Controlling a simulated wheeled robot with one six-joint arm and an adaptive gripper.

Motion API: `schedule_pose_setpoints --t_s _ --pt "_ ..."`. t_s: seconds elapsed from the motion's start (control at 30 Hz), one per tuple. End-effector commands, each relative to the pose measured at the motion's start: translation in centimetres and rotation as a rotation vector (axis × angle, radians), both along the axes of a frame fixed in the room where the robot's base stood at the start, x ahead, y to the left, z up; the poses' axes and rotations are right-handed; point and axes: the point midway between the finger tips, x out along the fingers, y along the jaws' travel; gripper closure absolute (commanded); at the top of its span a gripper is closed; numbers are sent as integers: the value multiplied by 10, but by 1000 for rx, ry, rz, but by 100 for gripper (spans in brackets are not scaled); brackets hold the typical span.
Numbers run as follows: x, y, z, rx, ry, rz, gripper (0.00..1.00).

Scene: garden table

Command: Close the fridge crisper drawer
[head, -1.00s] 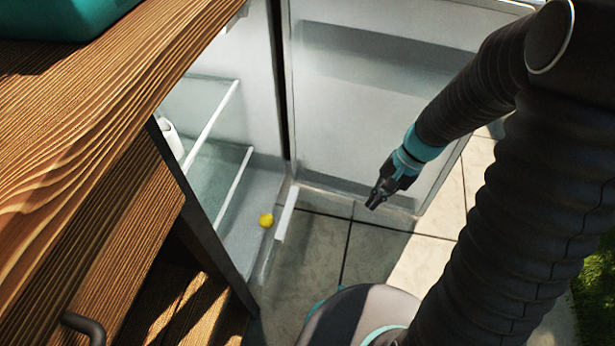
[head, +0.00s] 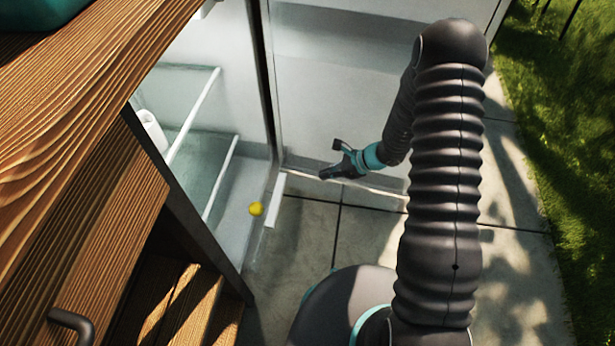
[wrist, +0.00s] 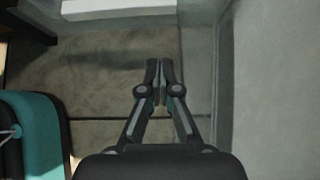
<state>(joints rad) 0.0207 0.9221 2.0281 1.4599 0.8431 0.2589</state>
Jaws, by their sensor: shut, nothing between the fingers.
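The fridge (head: 205,55) stands open at the left. Its crisper drawer, low down, sticks out past the shelf edges, and its white front (head: 274,201) stands over the paving. A small yellow round thing (head: 256,209) lies in the drawer. The drawer's white front also shows at the top of the wrist view (wrist: 118,9). My gripper (head: 324,174) is shut and empty. It is to the right of the drawer front, apart from it, beside the open fridge door (head: 360,75). In the wrist view my gripper's fingertips (wrist: 160,64) are together over the paving.
The open door bounds the space behind and right of my gripper. A wooden counter (head: 75,95) with a dark handle (head: 72,322) is at the left. Glass shelves (head: 190,125) and a white container (head: 152,130) are inside the fridge. Paving (head: 310,235) in front is clear.

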Motion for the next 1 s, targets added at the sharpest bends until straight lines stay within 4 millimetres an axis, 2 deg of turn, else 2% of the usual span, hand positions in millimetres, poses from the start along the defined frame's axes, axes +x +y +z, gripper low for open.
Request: schedule_pose_setpoints --t_s 0.53,0.7,1.0 --pt "4 70 -64 -1 1 7 100" --pt "6 94 -62 -1 -2 7 100" --pt "8 109 -62 0 -2 4 100"
